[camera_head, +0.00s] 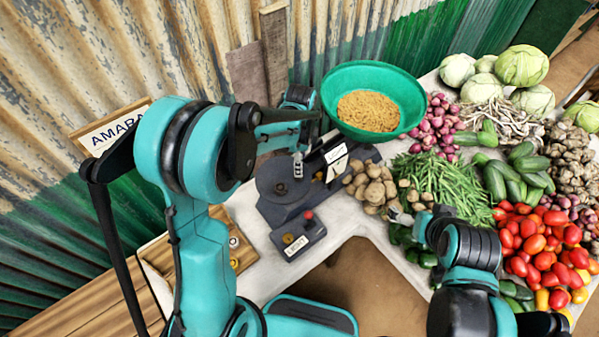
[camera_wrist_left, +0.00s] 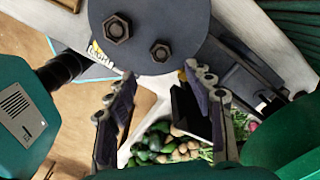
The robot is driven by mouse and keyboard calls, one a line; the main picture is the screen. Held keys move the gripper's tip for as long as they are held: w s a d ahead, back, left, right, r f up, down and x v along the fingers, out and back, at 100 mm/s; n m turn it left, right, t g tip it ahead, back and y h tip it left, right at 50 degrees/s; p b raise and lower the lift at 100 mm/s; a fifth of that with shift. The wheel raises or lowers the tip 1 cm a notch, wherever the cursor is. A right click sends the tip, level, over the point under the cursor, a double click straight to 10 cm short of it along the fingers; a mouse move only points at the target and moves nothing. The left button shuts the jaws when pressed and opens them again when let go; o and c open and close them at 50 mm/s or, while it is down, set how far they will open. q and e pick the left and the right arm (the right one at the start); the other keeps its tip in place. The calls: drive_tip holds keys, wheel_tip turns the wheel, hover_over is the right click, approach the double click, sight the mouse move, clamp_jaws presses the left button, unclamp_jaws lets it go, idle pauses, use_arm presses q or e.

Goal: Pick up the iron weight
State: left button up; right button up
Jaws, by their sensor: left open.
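Two dark hexagonal iron weights, a larger one (camera_wrist_left: 117,28) and a smaller one (camera_wrist_left: 160,51), rest on the dark round pan (camera_wrist_left: 185,15) of the balance in the left wrist view. In the head view one weight (camera_head: 281,188) shows on the pan (camera_head: 268,178); the other is not clearly seen. My left gripper (camera_head: 298,172) is above the right part of the pan. In the left wrist view its fingers (camera_wrist_left: 160,78) are apart with nothing between them, and the smaller weight is just beyond their tips. My right gripper (camera_head: 401,215) is by the potatoes, its fingers too small to read.
A small box (camera_head: 300,243) with a red knob stands in front of the balance. A wooden tray (camera_head: 165,262) is at the left. A green basin (camera_head: 350,78) stands behind. Potatoes (camera_head: 372,188), beans and tomatoes crowd the right; little table is bare.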

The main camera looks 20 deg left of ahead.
use_arm(q)
drive_tip(key=f, duration=0.2)
drive_tip(key=f+b, duration=0.1)
drive_tip(key=f, duration=0.4)
drive_tip(key=shift+w+a, duration=0.1)
drive_tip(key=shift+a, duration=0.25)
drive_tip(key=shift+r, duration=0.1)
clamp_jaws()
